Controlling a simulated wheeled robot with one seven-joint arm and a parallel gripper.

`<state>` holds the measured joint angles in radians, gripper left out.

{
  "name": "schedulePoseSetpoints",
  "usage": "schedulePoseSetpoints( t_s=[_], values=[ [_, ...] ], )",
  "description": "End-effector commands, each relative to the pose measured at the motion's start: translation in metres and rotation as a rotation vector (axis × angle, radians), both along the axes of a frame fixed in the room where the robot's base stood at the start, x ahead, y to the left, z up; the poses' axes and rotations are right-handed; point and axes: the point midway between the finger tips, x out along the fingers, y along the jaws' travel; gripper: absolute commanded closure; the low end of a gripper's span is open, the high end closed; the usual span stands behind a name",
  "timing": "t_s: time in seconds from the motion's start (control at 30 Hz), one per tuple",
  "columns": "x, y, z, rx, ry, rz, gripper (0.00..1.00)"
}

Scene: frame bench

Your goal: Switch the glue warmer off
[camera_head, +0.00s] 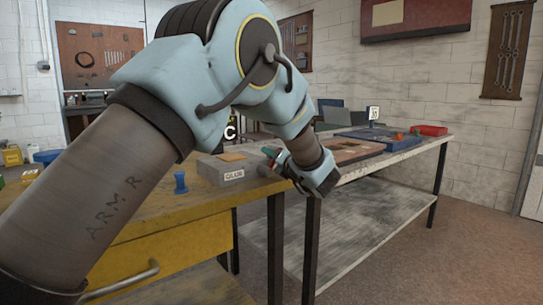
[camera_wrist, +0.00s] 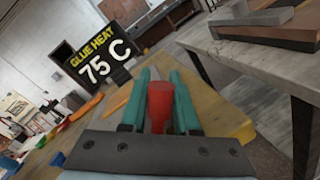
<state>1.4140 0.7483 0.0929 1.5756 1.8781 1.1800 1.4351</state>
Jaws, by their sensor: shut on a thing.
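The glue warmer (camera_head: 226,176) is a grey box with a GLUE label and an orange top, on the near yellow-topped bench. My gripper (camera_head: 270,152) is at the box's right end in the head view. In the wrist view the green fingers of my gripper (camera_wrist: 160,100) are shut on a red handle (camera_wrist: 160,104), which stands between them. The handle's base is hidden behind my gripper. A black sign (camera_wrist: 97,65) reads GLUE HEAT 75 C in the wrist view; in the head view my arm hides most of it.
A blue peg-like piece (camera_head: 180,183) stands on the yellow bench (camera_head: 135,215), left of the warmer. A second, grey bench (camera_head: 385,158) stands beyond on the right with blue and red items on it. A gap separates the benches. My arm crosses above the yellow bench.

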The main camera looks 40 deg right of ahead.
Motion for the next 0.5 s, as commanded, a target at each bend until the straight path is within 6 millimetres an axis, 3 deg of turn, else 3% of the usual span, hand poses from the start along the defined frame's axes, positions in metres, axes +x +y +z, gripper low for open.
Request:
schedulePoseSetpoints(
  t_s=[0.27, 0.5],
  values=[
    [-0.0005, 0.0017, 0.0001, -0.047, 0.002, 0.0, 1.0],
    [-0.0002, 0.0078, 0.0024, -0.194, 0.01, 0.0, 1.0]
  ],
)
